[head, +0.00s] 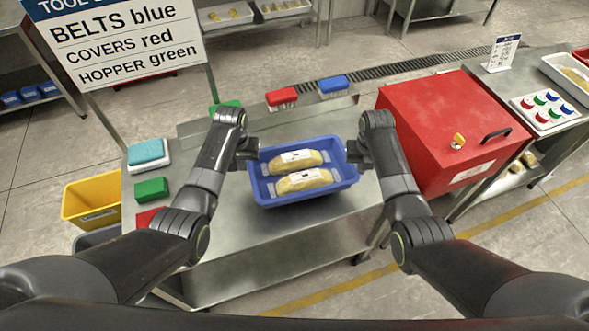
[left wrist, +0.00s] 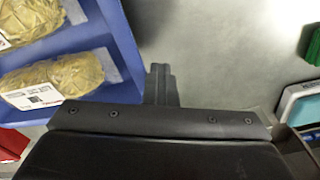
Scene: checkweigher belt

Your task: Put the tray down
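The blue tray (head: 304,194) is over the middle of the steel table and looks about level. I cannot tell whether it touches the table. Two yellow wrapped packs with white labels, a rear pack (head: 280,166) and a front pack (head: 290,186), lie in it. My left gripper (head: 252,150) is at the tray's left end. In the left wrist view its fingers (left wrist: 161,84) look closed together, just beside the outside of the tray wall (left wrist: 124,45). My right gripper (head: 353,150) is at the right end; its fingers are too dark and small to read.
The steel table (head: 250,235) is bare in front of the tray. A green block (head: 151,189) and a teal-topped pad (head: 148,152) are at left. Red (head: 282,97) and blue (head: 333,85) brushes are behind. A large red cover (head: 430,110) stands close on the right.

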